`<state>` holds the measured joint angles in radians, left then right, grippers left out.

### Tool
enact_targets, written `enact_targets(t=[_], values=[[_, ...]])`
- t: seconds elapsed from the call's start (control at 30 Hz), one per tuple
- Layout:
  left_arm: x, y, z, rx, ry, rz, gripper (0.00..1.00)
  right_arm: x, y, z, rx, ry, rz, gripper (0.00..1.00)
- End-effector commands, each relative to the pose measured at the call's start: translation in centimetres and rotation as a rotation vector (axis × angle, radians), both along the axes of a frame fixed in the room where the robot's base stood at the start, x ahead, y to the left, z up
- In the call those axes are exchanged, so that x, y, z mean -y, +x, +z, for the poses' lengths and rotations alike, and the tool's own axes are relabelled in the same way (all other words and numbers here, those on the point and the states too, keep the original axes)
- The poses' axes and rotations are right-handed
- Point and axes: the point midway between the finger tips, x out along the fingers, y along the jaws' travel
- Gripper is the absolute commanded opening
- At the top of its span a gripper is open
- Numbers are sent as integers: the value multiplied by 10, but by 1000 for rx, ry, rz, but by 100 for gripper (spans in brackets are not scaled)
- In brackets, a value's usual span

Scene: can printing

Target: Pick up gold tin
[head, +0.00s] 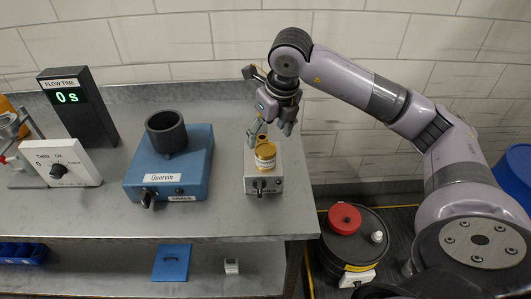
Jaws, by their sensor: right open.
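The gold tin (265,155) stands upright on a small grey device (263,180) near the right end of the metal bench. A second small gold piece shows just behind the tin, partly hidden. My right gripper (270,133) is open and points down, just above and behind the tin. Its fingers look spread to either side, but I cannot tell whether they touch anything. My left gripper is not in view.
A blue shaker (181,178) with a dark cup holder (167,132) stands left of the grey device. Further left are a timer reading 0 s (68,106) and a white control box (62,162). A dark drum (355,240) stands on the floor right of the bench (226,215).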

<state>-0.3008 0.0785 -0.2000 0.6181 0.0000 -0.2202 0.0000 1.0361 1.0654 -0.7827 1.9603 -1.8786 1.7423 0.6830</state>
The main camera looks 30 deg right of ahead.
Motion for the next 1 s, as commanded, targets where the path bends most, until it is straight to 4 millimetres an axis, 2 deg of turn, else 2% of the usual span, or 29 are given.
enact_targets(t=[0.1, 0.37, 0.53, 0.7, 0.97, 1.0], values=[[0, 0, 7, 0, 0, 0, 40, 0, 5, -18, -3, 0, -1, 71], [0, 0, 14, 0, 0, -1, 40, 1, 10, -36, -2, 1, -1, 71], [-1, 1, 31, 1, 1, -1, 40, 7, 16, -58, -5, 1, -1, 71], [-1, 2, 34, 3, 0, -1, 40, 6, 22, -78, -1, 1, 1, 71], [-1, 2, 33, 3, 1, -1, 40, 6, 23, -81, 1, 1, 1, 71], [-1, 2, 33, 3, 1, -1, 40, 6, 23, -81, 1, 1, 1, 68]])
